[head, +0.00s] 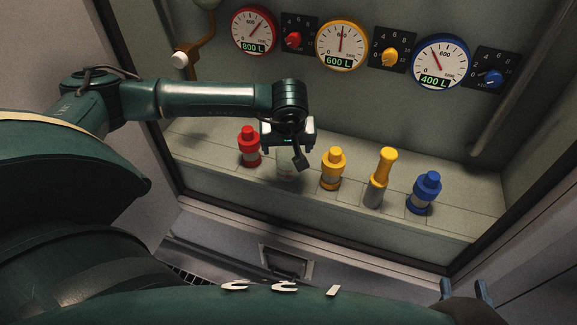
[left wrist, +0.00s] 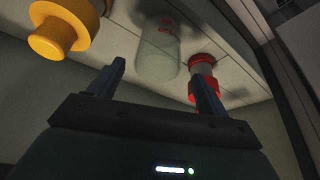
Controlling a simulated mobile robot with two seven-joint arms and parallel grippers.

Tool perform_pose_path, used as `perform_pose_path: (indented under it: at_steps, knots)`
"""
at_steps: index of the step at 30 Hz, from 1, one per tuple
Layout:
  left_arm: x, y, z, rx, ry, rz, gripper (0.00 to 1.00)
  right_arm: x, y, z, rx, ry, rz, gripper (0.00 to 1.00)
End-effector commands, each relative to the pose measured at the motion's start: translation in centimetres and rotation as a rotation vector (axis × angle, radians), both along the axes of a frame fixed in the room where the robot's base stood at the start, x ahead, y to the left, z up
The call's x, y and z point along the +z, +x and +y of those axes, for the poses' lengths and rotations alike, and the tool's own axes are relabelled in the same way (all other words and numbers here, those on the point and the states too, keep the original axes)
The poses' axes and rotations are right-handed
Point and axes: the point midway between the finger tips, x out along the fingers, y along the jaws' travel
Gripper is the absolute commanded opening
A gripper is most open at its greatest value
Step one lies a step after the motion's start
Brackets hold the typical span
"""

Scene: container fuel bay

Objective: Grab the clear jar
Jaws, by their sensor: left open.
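The clear jar (head: 287,171) stands on the ledge between the red bottle and the yellow bottle, partly hidden by my left gripper in the head view. My left gripper (head: 290,150) is open and empty just above it. In the left wrist view the jar (left wrist: 157,50) is pale and see-through with small red marks. It shows beyond the gap between the two spread fingers (left wrist: 160,80), and I see no contact. My right gripper (head: 466,289) is at the lower right edge of the head view, its two fingertips apart and empty, far from the jar.
A red bottle (head: 249,147) stands close left of the jar. A yellow bottle (head: 332,169), a yellow-topped grey cylinder (head: 380,178) and a blue bottle (head: 424,194) stand to its right. Gauges and knobs line the back wall. The ledge (head: 450,225) has a raised front edge.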

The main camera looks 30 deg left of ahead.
Motion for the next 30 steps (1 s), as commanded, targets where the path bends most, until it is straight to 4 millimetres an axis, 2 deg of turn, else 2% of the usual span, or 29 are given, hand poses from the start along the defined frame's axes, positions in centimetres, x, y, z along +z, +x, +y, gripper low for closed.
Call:
perform_pose_path:
  at_steps: [12, 21, 30]
  knots:
    - [-4.6, 1.9, 0.9, 0.000, 0.001, 0.001, 0.78, -0.1, -0.1, 0.6, 0.030, 0.009, -0.118, 0.36]
    - [-4.9, 2.1, 1.0, 0.001, -0.001, -0.001, 0.78, 0.2, -0.1, 0.7, 0.034, 0.012, -0.133, 0.36]
    - [-4.9, 2.1, 1.0, 0.001, -0.001, -0.001, 0.54, 0.2, -0.1, 0.7, 0.033, 0.012, -0.133, 0.36]
